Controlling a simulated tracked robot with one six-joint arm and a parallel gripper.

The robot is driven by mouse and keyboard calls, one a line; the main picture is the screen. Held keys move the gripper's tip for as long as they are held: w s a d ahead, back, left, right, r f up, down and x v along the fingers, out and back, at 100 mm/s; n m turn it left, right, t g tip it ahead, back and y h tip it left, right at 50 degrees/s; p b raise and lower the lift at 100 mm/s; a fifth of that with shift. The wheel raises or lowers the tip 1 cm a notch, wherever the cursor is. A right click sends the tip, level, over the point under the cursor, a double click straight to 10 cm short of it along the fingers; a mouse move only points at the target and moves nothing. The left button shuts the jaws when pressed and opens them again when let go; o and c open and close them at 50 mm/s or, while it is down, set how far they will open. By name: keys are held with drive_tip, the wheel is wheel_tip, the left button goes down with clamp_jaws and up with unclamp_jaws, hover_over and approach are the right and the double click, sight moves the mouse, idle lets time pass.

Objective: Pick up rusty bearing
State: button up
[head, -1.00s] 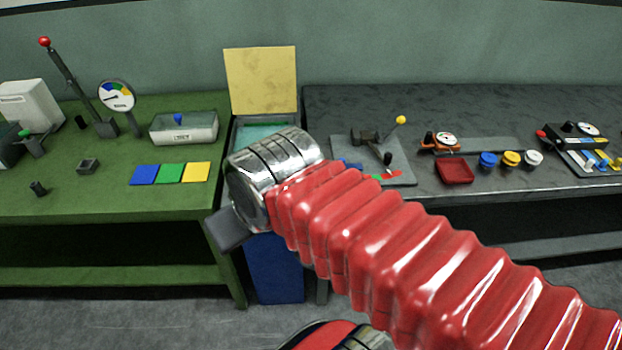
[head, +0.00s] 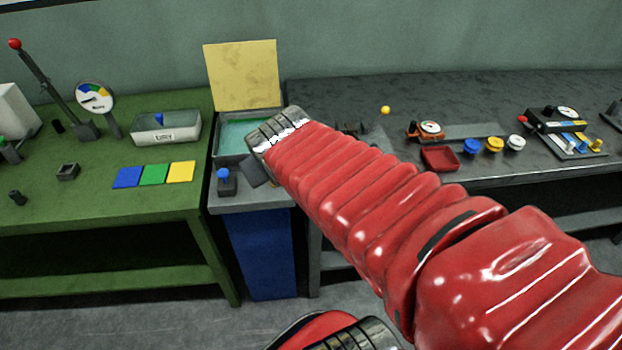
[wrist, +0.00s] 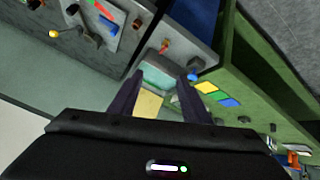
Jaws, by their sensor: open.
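A small rust-brown piece (wrist: 164,46), which looks like the rusty bearing, stands on the grey front ledge of the wash station in the wrist view. It is too small there to make out its shape. In the head view my arm mostly hides that spot. My gripper (wrist: 160,76) is open and empty, its two dark fingers spread over the basin side of the station. In the head view a dark finger (head: 256,173) shows above the ledge, right of the blue knob. The piece is not between the fingers.
The wash basin (head: 240,134) holds teal liquid, with a yellow panel (head: 241,75) behind it. A blue-topped knob (head: 223,175) stands on the ledge. The green bench (head: 100,215) with a DRY tray (head: 167,129) is left; the dark bench (head: 330,95) is right.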

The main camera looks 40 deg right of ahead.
drive_tip(key=w+d+f+t+h, duration=0.1)
drive_tip(key=d+f, duration=0.2)
drive_tip(key=d, duration=0.6)
drive_tip(key=w+d+f+t+h, duration=0.1)
drive_tip(key=w+d+f, duration=0.15)
drive_tip(key=d, duration=0.55)
drive_tip(key=s+f+n+t+y, duration=0.1)
drive_tip(key=s+f+t+y, duration=0.2)
drive_tip(key=s+f+y, duration=0.3)
wheel_tip(320, 180, down, 4)
drive_tip(key=shift+s+d+f, duration=0.1)
drive_tip(key=shift+s+d, duration=0.25)
drive_tip(key=shift+s, duration=0.6)
drive_tip(key=shift+x, duration=4.35)
